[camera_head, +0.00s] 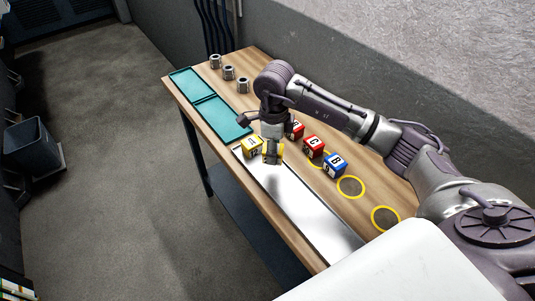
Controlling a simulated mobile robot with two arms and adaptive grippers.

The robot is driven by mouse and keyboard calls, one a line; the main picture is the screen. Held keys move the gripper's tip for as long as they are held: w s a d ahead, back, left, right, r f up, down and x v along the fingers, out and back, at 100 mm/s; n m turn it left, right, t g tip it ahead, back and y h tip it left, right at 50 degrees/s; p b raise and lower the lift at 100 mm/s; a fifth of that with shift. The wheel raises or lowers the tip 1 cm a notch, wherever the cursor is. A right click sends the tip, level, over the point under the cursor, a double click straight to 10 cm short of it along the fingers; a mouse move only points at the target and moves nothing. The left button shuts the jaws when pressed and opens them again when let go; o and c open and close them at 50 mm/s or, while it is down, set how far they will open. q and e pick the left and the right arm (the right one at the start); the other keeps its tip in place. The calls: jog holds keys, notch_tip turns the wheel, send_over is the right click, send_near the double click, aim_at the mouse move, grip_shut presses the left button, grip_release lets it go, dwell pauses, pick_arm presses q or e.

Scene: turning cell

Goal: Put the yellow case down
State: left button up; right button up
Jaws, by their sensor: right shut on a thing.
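My right gripper (272,151) points down over the near part of the table and is shut on a yellow case (280,155). Its grey fingers cover much of that case, so its label is hidden. Another yellow case (252,147), with a white label, stands just left of the gripper, very close to the held one. Both show at the far end of a pale, shiny strip (310,212) on the table. Whether the held case touches the surface I cannot tell. My left gripper is out of view.
Red cases stand right of the gripper, one lettered C (313,146), beside a blue case (335,164) lettered B. Yellow rings (351,177) mark the wooden table (240,66). Teal trays (221,132) and metal cylinders (228,72) lie farther back. The strip's near part is bare.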

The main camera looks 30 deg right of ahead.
aim_at(268, 168)
jog(key=shift+w+a+f, duration=0.2)
jog(key=shift+w+f, duration=0.05)
jog(key=shift+w, duration=0.15)
jog(key=shift+w+a+f, duration=0.15)
jog(key=shift+w+f, duration=0.05)
jog(key=shift+w, duration=0.2)
notch_tip(268, 168, down, 4)
jog(key=shift+r+p, duration=0.1)
jog(key=shift+p, duration=0.9)
jog(key=shift+f, duration=0.2)
jog(key=shift+f, duration=0.1)
jog(key=o, duration=0.8)
jog(key=shift+f, duration=0.1)
jog(key=o, duration=0.4)
jog(key=shift+o, duration=0.2)
